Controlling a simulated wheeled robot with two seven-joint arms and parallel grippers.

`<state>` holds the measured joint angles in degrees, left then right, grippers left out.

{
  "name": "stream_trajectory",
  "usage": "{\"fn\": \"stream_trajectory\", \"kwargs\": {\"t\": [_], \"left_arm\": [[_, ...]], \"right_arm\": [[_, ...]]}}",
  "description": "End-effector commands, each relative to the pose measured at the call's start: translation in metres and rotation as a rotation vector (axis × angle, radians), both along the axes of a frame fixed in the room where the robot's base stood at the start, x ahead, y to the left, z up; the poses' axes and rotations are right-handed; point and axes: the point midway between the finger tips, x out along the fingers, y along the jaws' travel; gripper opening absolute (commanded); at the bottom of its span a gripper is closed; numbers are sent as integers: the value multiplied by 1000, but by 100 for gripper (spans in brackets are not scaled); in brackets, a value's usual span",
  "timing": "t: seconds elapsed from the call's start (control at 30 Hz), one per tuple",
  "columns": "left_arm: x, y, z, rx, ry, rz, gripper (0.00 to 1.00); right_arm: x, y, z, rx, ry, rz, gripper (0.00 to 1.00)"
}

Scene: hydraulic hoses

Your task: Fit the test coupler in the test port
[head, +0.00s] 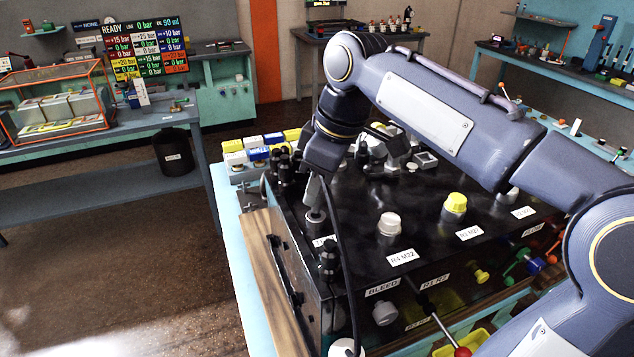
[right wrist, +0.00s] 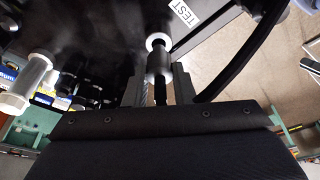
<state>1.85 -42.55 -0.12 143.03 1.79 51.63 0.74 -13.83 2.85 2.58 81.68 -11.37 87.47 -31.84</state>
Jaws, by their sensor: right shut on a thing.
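My right gripper (head: 314,192) points down at the near left corner of the black panel box, above the partly hidden TEST label (head: 323,241). In the right wrist view, its two fingers (right wrist: 161,92) are closed around the dark cylindrical test coupler (right wrist: 159,64). A pale ring (right wrist: 158,41) shows at the coupler's far end, near the TEST label (right wrist: 184,12). In the head view, the test port (head: 315,219) shows as a grey round fitting directly under the fingertips. I cannot tell how deep the coupler sits in it. My left gripper is out of view.
A black hose (head: 346,265) hangs down past the box's front edge; it also shows beside the fingers (right wrist: 243,55). A white cap (head: 389,224) and a yellow cap (head: 455,203) stand on the box top. Dark fittings (head: 284,165) crowd the gripper's left side.

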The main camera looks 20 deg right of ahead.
Motion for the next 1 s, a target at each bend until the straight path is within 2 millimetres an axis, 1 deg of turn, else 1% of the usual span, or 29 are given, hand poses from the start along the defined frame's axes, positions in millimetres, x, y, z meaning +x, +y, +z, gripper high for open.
{"fn": "stream_trajectory", "kwargs": {"t": [0.3,0.57,1.0], "left_arm": [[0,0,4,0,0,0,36],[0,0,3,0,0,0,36],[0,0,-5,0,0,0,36]], "right_arm": [[0,0,1,0,0,0,1],[0,0,0,0,0,0,1],[0,0,-10,1,-1,0,1]]}}
